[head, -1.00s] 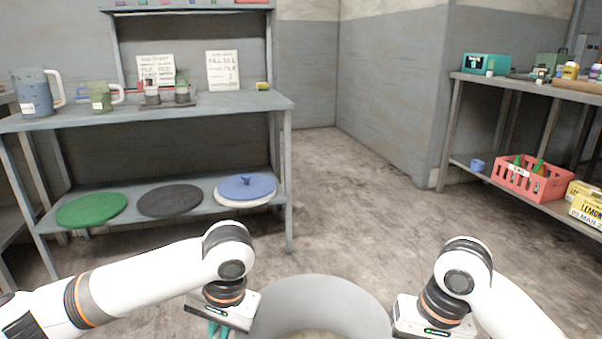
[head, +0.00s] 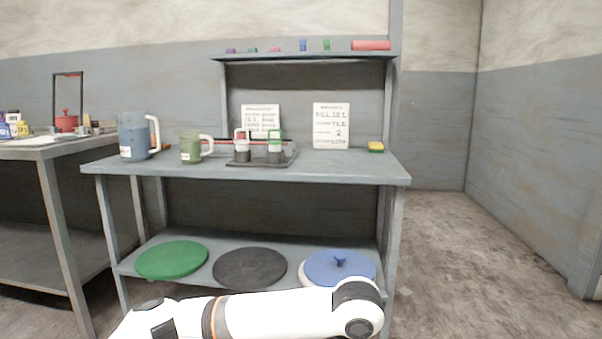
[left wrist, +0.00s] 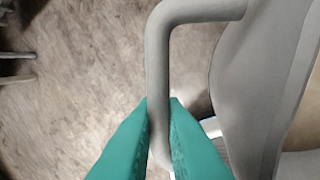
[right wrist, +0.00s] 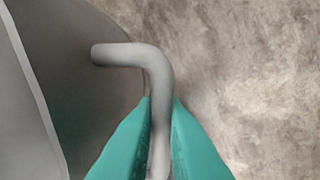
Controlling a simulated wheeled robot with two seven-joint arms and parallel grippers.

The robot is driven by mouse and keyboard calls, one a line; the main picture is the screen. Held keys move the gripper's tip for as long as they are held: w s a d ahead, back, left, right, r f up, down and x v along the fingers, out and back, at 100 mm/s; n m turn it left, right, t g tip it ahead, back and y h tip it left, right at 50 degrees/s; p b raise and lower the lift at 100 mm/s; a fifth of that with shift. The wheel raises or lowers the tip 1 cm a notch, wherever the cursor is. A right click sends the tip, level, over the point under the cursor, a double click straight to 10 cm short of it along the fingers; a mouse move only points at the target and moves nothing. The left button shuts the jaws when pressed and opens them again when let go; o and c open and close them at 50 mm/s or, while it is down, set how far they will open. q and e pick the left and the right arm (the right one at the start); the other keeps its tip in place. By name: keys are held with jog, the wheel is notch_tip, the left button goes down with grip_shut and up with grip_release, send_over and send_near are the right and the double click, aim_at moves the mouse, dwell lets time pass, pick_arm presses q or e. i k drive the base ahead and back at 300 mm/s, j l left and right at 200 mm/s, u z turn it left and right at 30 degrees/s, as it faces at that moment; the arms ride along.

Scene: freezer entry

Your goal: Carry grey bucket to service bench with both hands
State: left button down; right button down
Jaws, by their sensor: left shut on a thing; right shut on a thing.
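The grey bucket (left wrist: 268,85) shows at the right of the left wrist view and at the left of the right wrist view (right wrist: 75,85). In the left wrist view my left gripper (left wrist: 160,125) is shut on one bar handle of it. In the right wrist view my right gripper (right wrist: 161,125) is shut on the other bar handle. The head view shows neither the bucket nor the gripper tips, only part of my left arm low in front. A grey bench (head: 330,166) with an upper shelf stands ahead; whether it is the service bench I cannot tell.
On the bench stand a blue jug (head: 133,137), a green jug (head: 190,147), a dark tray (head: 262,160) and a yellow sponge (head: 376,147). Green (head: 172,260), black (head: 250,268) and blue (head: 340,266) lids lie on its lower shelf. Another table (head: 35,150) stands left. Floor is open at right.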

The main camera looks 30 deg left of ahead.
aim_at(349, 163)
jog(key=i, duration=1)
jog(key=i+u, duration=0.1)
jog(key=u, duration=0.8)
